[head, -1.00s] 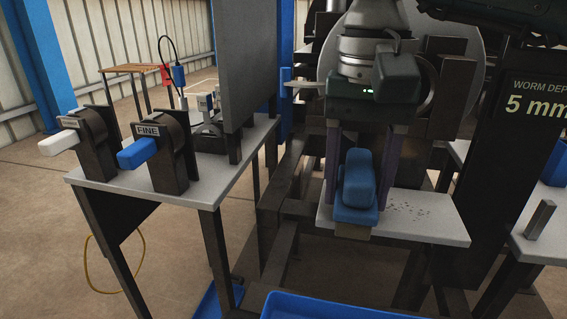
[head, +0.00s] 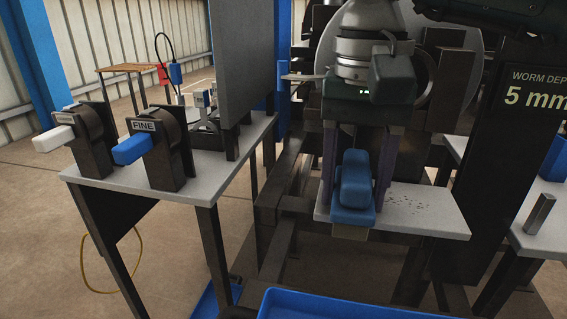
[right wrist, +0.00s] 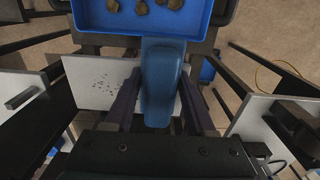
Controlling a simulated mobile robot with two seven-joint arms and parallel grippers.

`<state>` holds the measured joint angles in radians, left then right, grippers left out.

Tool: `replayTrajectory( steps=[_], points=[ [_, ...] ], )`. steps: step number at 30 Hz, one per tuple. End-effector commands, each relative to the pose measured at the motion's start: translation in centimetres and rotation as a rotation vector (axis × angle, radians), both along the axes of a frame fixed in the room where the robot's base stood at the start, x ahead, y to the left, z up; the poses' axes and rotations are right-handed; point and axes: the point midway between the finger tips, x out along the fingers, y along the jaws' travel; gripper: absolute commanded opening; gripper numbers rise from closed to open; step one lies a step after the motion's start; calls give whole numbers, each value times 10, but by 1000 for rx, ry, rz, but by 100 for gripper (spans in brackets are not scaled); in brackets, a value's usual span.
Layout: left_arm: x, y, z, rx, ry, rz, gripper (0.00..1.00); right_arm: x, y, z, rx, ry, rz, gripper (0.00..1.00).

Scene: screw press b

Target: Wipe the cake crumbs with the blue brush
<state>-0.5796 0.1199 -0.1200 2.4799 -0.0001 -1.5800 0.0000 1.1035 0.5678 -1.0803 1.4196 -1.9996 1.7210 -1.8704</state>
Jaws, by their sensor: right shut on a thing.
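The blue brush (head: 355,182) is held between the purple fingers of my right gripper (head: 355,195), which is shut on it. The brush shows over the left part of a small grey table (head: 430,222), its pale lower end overlapping the front edge. I cannot tell whether it touches the top. Dark cake crumbs (head: 408,198) lie scattered on the table to the right of the brush. In the right wrist view the brush (right wrist: 160,85) is in the fingers, with the crumbs (right wrist: 98,86) to its left. My left gripper is not in view.
A blue tray (head: 400,308) is at the front; in the right wrist view brown pieces lie in it. A bench (head: 220,165) with a white and a blue lever stands left. A dark "WORM DEPTH" post (head: 490,170) stands close right of the small table.

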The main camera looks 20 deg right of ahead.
Motion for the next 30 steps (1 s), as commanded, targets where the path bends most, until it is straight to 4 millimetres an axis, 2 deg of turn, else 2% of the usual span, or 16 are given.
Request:
replayTrajectory(
  steps=[5,15,26,30],
  points=[
    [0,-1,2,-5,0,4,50,-3,-6,0,-1,1,-1,0],
    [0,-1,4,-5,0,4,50,-23,-37,-4,-4,3,-2,0],
    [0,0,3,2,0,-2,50,-26,-41,-5,-7,9,-2,0],
    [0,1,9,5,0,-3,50,-26,-41,3,-7,9,-2,0]
  ],
)
